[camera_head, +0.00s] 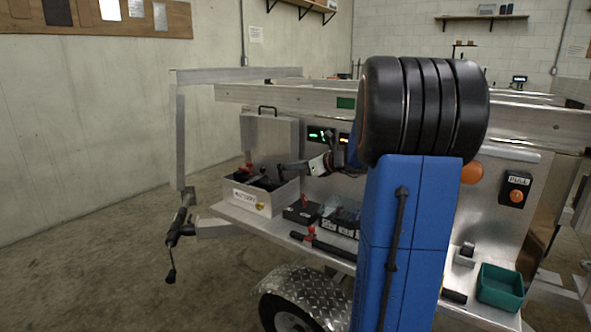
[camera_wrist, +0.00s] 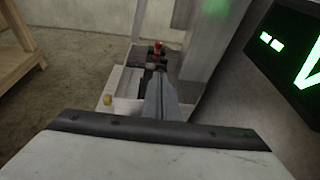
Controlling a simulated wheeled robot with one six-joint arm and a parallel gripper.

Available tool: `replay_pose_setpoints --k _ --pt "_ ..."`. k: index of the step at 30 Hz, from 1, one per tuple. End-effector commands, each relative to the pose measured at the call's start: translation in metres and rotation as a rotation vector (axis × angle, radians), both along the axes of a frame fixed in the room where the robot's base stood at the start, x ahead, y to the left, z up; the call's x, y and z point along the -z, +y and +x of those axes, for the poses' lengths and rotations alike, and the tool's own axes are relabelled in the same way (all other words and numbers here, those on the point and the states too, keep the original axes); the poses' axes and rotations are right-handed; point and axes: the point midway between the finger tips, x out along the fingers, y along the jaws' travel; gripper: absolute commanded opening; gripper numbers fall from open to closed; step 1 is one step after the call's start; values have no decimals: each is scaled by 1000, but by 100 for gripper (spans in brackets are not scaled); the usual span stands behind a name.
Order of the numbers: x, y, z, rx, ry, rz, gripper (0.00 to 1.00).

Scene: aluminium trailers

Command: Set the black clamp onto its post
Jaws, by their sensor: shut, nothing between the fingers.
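A pale battery box (camera_head: 262,206) stands open on the trailer's ledge at the left, its lid raised behind it. Inside are dark battery parts and a small red-topped piece (camera_head: 248,166); the red piece also shows in the wrist view (camera_wrist: 158,48). A black shape (camera_head: 268,183) in the box may be the black clamp; I cannot tell it from the battery or see its post clearly. My gripper (camera_head: 281,167) is shut and empty, over the box's right part and pointing left. In the wrist view its closed fingers (camera_wrist: 157,82) hide part of the box.
A black unit (camera_head: 301,212) with a red top and dark parts (camera_head: 342,217) sit right of the box. A red-ended black bar (camera_head: 325,246) lies on the ledge. A green-lit display (camera_wrist: 290,55) is close right of my gripper. A green bin (camera_head: 500,287) stands far right.

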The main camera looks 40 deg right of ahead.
Motion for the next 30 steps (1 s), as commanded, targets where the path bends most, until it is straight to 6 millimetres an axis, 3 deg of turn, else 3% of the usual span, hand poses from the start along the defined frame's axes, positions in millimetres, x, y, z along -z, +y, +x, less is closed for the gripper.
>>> replay_pose_setpoints --k 13,30 --pt "-16 9 24 -3 287 -105 0" --pt "-20 18 49 -1 569 -199 0"
